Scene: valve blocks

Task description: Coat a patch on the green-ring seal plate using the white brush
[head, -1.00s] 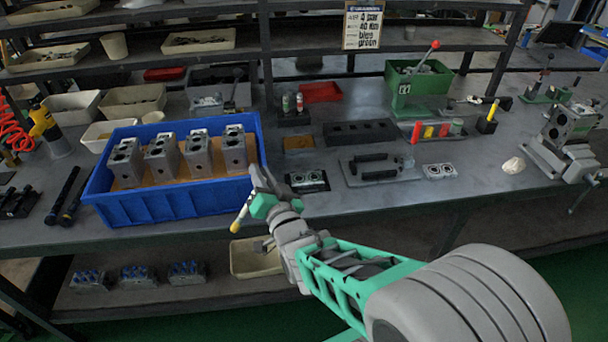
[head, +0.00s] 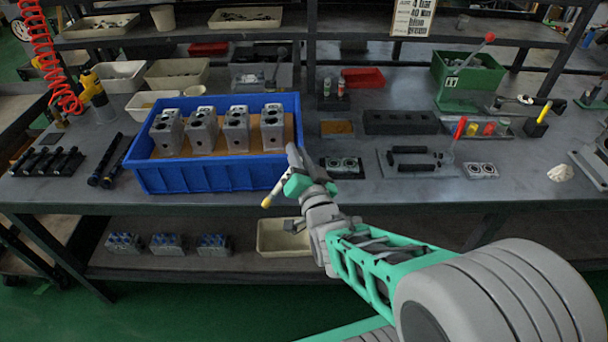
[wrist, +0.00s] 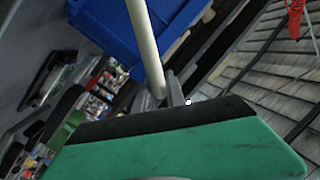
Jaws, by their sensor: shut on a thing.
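My gripper (head: 293,157) is in front of the blue bin's right end, over the bench's front edge. It is shut on the white brush (head: 276,194), whose pale handle slants down to the left and ends in a yellow tip. In the wrist view the pale brush handle (wrist: 145,45) runs up from between the fingers (wrist: 170,92). Two small plates with paired rings lie on the bench: one on a dark base (head: 342,167) just right of my gripper, one farther right (head: 481,170). Their ring colours are too small to tell.
The blue bin (head: 205,178) holds several grey valve blocks. An orange-brown pad tray (head: 338,128), a dark slotted block (head: 400,122) and a fixture with black bars (head: 415,163) stand behind and right. A red-tipped lever (head: 460,128) rises near them.

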